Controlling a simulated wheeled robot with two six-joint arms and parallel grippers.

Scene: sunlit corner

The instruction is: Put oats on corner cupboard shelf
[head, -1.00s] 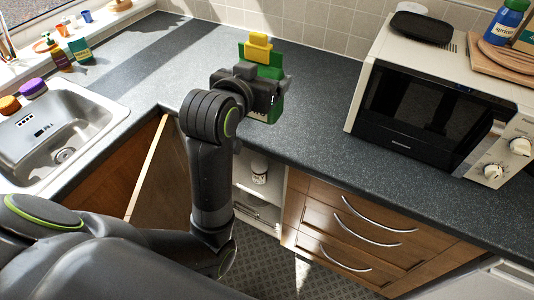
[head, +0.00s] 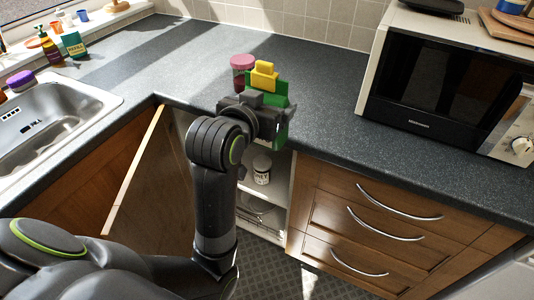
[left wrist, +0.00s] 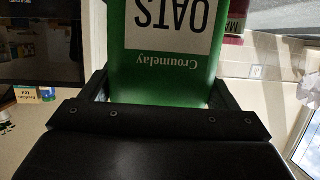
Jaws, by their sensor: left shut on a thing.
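My left gripper (head: 262,112) is shut on the green oats pack (head: 283,92), held above the counter edge in front of the corner cupboard. A yellow part (head: 264,74) shows at the pack's top in the head view. In the left wrist view the pack (left wrist: 165,62) sits between the fingers, its OATS label upside down in the picture. The corner cupboard's wooden door (head: 143,175) stands open. Inside, a white jar (head: 262,170) stands on a pale shelf, with dishes (head: 258,212) below. My arm hides part of the opening. My right gripper is not in view.
A pink-lidded jar (head: 241,72) stands on the dark counter (head: 330,105) just behind the pack. A microwave (head: 440,90) stands on the right and a sink (head: 50,130) on the left. Drawers (head: 375,215) are beside the opening.

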